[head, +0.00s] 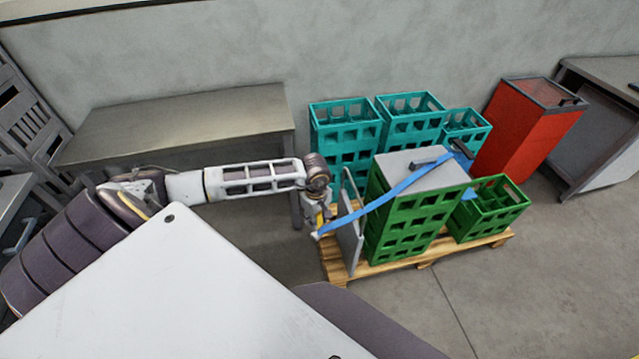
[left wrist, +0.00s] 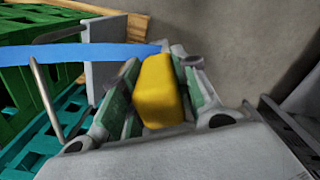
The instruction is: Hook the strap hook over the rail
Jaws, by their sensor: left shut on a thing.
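My left gripper (head: 318,212) is shut on the yellow body of the strap hook (left wrist: 160,92), which sits between the two finger pads in the left wrist view. The hook's metal end is small and hard to make out. A blue strap (head: 390,196) runs taut from the hook up across the green crate stack to its far side; it also shows in the left wrist view (left wrist: 85,53). A thin grey bar (left wrist: 46,97), seemingly the rail, stands beside a grey plate (head: 350,238) at the pallet's left end. The hook appears apart from the bar. My right gripper is out of view.
Green crates (head: 405,220) with a grey lid (head: 420,168) stand on a wooden pallet (head: 468,249), with teal crates (head: 345,132) behind. A grey table (head: 185,120) stands left, a red bin (head: 525,125) right. The floor in front of the pallet is clear.

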